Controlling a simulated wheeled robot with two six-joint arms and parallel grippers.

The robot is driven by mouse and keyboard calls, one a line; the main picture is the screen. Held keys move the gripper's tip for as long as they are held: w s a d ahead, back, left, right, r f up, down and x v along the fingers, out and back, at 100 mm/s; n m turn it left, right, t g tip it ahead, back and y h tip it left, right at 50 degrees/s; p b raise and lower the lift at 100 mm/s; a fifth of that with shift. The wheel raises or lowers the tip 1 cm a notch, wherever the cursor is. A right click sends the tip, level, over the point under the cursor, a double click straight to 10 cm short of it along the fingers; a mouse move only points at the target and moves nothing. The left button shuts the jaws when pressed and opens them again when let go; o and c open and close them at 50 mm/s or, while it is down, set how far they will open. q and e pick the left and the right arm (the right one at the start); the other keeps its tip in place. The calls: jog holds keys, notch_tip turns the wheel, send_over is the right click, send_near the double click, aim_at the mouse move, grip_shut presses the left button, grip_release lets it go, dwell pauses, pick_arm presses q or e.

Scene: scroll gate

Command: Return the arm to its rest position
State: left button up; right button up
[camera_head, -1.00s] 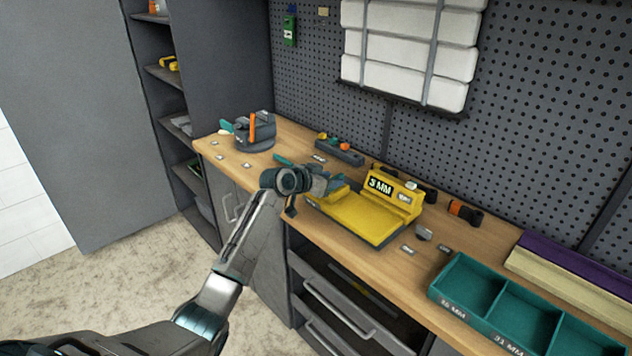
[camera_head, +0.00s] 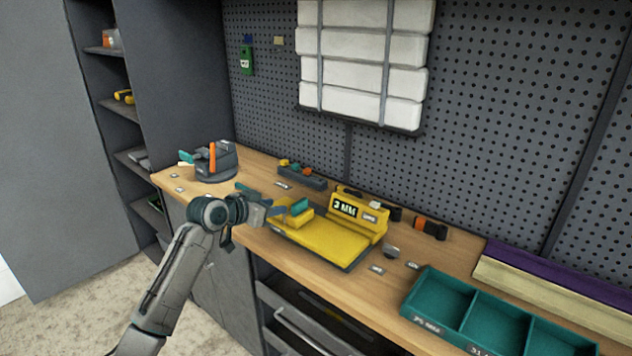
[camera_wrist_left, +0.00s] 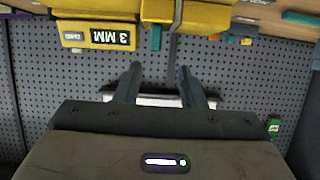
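My left arm (camera_head: 178,275) comes in from the lower left. My left gripper (camera_head: 275,200) is over the workbench, at the left end of the yellow device marked 3 MM (camera_head: 335,235). In the left wrist view, the two fingers (camera_wrist_left: 160,83) stand apart with nothing gripped between them. The yellow device also shows there upside down (camera_wrist_left: 88,32), apart from the fingers. Whether the fingers touch the device is hard to tell in the head view. My right gripper is not in view.
The wooden workbench (camera_head: 285,255) runs along a pegboard wall (camera_head: 500,120). A grey holder with an orange part (camera_head: 215,165) stands behind at the left. A teal divided bin (camera_head: 440,300) is at the right front. A partly open drawer (camera_head: 290,310) sits below the bench edge.

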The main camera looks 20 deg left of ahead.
pick_arm(q)
jog(key=s+d+f+g+y, duration=0.15)
jog(key=s+d+f, duration=0.25)
jog(key=s+f, duration=0.5)
jog(key=s+d+f+g, duration=0.3)
jog(key=s+d+f, duration=0.1)
jog(key=s+f, duration=0.5)
jog(key=s+f+n+g+y, duration=0.2)
jog(key=s, duration=1.2)
jog(key=s+f+n+g+y, duration=0.1)
jog(key=s+f+g+y, duration=0.15)
jog(key=s, duration=1.15)
notch_tip(320, 180, down, 29)
jog(key=w+a+g, duration=0.1)
jog(key=a, duration=0.1)
jog(key=s+a+f+g, duration=0.1)
jog(key=s+f, duration=1.8)
jog(key=f, duration=0.1)
jog(key=shift+f+n+g+h, duration=0.3)
jog(key=shift+f, duration=0.1)
